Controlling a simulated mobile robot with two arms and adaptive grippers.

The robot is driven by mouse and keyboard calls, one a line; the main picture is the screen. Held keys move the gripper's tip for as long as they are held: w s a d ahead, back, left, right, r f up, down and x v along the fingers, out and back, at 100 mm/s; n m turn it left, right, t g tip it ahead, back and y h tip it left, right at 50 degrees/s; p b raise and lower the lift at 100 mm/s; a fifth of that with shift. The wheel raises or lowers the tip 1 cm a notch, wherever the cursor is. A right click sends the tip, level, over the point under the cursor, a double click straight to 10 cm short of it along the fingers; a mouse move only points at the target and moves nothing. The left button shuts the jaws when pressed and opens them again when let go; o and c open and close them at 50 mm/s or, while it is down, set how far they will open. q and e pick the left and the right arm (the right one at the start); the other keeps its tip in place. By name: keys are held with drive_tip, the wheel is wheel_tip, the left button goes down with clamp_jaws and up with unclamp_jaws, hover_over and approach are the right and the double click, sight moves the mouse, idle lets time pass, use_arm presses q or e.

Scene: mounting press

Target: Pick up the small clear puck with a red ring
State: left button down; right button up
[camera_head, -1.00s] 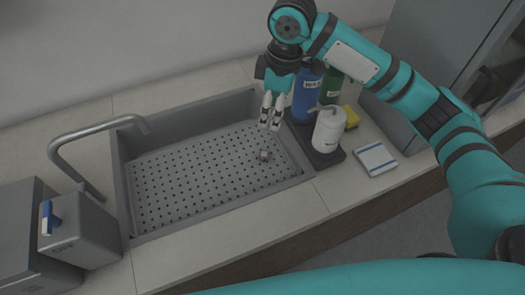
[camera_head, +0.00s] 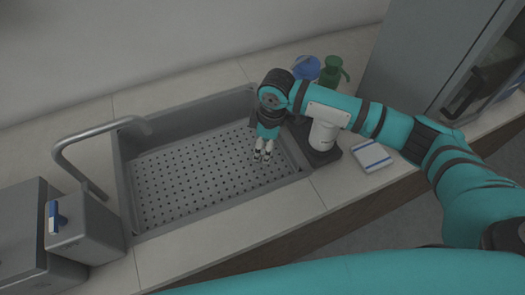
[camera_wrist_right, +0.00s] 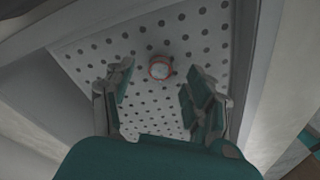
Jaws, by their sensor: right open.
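The small clear puck with a red ring (camera_wrist_right: 160,68) lies on the perforated white floor of the sink (camera_head: 190,185). In the right wrist view it shows just beyond and between the two fingers. In the head view I cannot make it out behind the fingertips. My right gripper (camera_head: 263,156) is open, points down into the sink's right part, and is empty. Its two spread fingers also show in the right wrist view (camera_wrist_right: 160,85). The puck is apart from the fingers. My left gripper is not in view.
The sink's right wall and rim stand close to my right gripper. A white dispenser (camera_head: 322,136) on a dark tray, a blue bottle (camera_head: 305,68) and a green bottle (camera_head: 331,72) stand to the right. A faucet (camera_head: 80,145) and grey bin (camera_head: 85,232) are at left.

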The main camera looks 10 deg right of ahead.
drive_tip(key=shift+a+f, duration=0.15)
drive_tip(key=shift+f, duration=0.95)
drive_tip(key=c, duration=1.1)
drive_tip(key=shift+r, duration=0.1)
